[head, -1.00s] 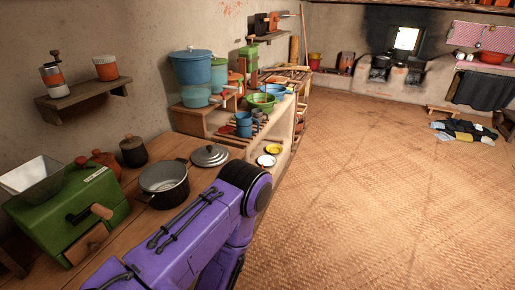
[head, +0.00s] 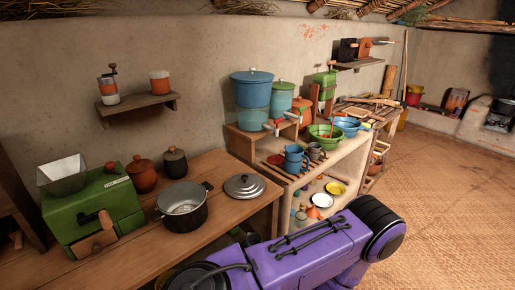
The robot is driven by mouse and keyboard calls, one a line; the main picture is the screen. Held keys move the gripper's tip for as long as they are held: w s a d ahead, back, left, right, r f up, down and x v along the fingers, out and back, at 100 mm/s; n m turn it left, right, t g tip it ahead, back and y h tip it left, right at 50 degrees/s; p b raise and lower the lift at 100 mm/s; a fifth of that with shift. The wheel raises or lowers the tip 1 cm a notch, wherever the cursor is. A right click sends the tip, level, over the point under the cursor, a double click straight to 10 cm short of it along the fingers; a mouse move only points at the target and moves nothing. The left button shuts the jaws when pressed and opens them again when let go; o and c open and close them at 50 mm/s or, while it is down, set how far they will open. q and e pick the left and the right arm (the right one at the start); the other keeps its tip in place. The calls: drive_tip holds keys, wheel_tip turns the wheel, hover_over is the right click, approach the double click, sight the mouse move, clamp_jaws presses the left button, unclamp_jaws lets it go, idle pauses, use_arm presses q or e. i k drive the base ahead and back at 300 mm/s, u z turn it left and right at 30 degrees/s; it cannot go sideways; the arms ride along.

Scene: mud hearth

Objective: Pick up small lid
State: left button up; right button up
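A purple arm of mine crosses the lower right, in front of the counter's edge and below the lid. Neither of my grippers shows in the frame. The lid is fully visible and nothing touches it from above.
A green grinder (head: 93,213) with a hopper stands left on the counter (head: 130,262), with a brown jar (head: 142,176) and a dark jar (head: 174,163) behind. A shelf unit with a blue pot (head: 251,88), green bowl (head: 325,136) and blue cups (head: 296,158) stands right. Woven floor is open at right.

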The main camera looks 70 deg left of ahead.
sight(243, 186)
drive_tip(key=u, duration=0.4)
drive_tip(key=i, duration=0.8)
drive_tip(key=u, duration=0.75)
